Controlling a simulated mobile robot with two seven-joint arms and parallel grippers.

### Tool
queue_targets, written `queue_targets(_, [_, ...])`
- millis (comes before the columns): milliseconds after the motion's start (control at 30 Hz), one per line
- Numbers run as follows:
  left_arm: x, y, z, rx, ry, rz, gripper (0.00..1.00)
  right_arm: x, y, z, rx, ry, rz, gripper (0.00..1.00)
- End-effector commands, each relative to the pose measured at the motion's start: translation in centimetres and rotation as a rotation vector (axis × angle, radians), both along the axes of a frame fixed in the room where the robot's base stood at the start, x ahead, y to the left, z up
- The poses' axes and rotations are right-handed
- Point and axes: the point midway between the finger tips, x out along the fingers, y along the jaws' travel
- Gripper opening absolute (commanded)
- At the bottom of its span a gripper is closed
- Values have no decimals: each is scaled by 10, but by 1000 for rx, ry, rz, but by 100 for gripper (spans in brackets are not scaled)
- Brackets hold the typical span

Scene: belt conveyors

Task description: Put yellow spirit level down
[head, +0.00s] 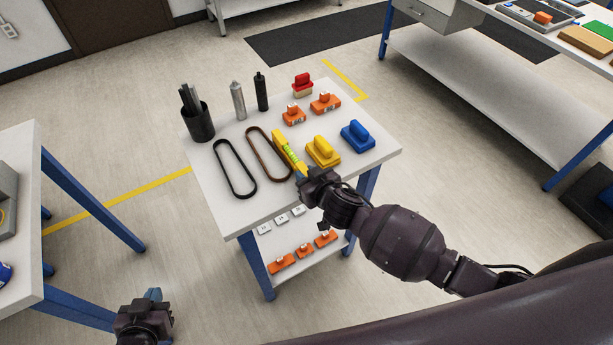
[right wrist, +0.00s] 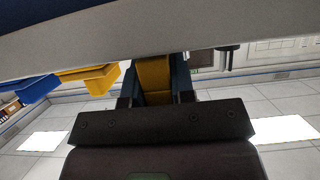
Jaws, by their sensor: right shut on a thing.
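The yellow spirit level (head: 281,142), with a greenish vial section, is over the white table (head: 226,203), between the brown belt and the yellow handled block. My right gripper (head: 300,176) is shut on its near end. In the right wrist view the yellow level (right wrist: 154,82) sits between the fingers, close to the pale table (right wrist: 190,30). I cannot tell whether the level touches the tabletop. My left gripper (head: 153,295) is low at the bottom left, away from the table; its jaw opening is unclear.
On the table are a black belt (head: 234,168), a brown belt (head: 268,154), a yellow handled block (head: 322,152), a blue one (head: 357,136), orange parts (head: 325,103) and a dark cup (head: 198,122). A lower shelf (head: 300,240) holds more orange parts. The table's near-left corner is clear.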

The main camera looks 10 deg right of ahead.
Motion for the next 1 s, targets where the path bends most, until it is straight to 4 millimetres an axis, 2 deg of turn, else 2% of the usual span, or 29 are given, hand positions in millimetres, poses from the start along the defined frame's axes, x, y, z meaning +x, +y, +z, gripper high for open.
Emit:
queue_targets(400, [2, 0, -1, -1, -4, -1, 0, 0, 1, -5, 2, -1, 1, 0])
queue_targets(433, [2, 0, 0, -1, -5, -1, 0, 0, 0, -5, 0, -1, 0, 28])
queue_targets(567, [2, 0, 0, -1, -5, -1, 0, 0, 0, -4, 0, -1, 0, 48])
queue_targets(933, [2, 0, 3, 0, -5, -2, 0, 1, 0, 0, -1, -2, 2, 49])
queue_targets(1000, [2, 0, 3, 0, -5, -2, 0, -5, -2, 1, 2, 0, 1, 49])
